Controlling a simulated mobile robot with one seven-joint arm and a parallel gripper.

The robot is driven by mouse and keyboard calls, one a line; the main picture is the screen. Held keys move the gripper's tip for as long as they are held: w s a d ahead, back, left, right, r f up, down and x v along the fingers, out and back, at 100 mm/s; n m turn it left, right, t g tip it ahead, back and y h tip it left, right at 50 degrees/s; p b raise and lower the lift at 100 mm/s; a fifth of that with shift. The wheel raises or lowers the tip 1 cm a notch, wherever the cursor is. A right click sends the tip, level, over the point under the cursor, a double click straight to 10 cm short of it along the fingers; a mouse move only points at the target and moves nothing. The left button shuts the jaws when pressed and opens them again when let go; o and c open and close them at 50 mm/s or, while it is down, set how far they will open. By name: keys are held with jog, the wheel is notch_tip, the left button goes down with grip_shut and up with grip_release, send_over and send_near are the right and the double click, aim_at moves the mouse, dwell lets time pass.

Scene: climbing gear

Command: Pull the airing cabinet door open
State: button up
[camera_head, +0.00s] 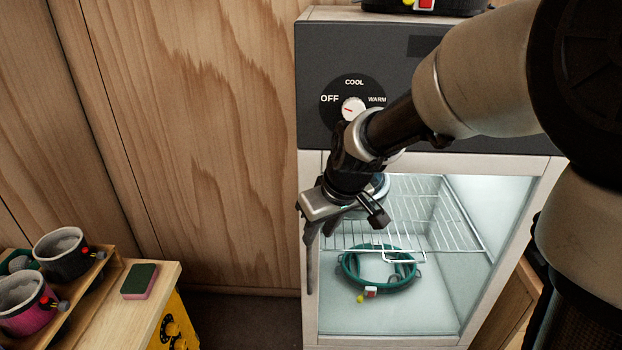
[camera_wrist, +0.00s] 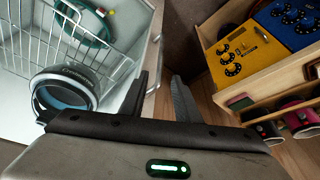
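The airing cabinet (camera_head: 420,150) stands in the middle of the head view, with a dark control panel above. Its door (camera_head: 548,215) is a pale frame around a see-through window and looks flush with the front. A dark vertical handle (camera_head: 309,270) runs down the door's left side, its upper part hidden by my gripper. My gripper (camera_head: 318,232) is at the upper handle, fingers pointing down. The wrist view also shows my gripper (camera_wrist: 160,80), its two fingers apart beside the door's edge (camera_wrist: 148,62). I cannot tell whether the handle lies between them.
Inside are a wire rack (camera_head: 440,205), a green sling (camera_head: 350,270) and a round dark-rimmed item (camera_wrist: 62,95). The dial (camera_head: 353,109) points toward OFF. A low bench (camera_head: 150,305) with a sponge (camera_head: 139,281) and cups stands at lower left. Floor between bench and cabinet looks clear.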

aim_at(311, 248)
jog(key=b+x, duration=0.1)
jog(key=x, duration=0.9)
jog(key=shift+w+a+f, duration=0.1)
jog(key=shift+w+f, duration=0.05)
jog(key=shift+f, duration=0.15)
grip_shut()
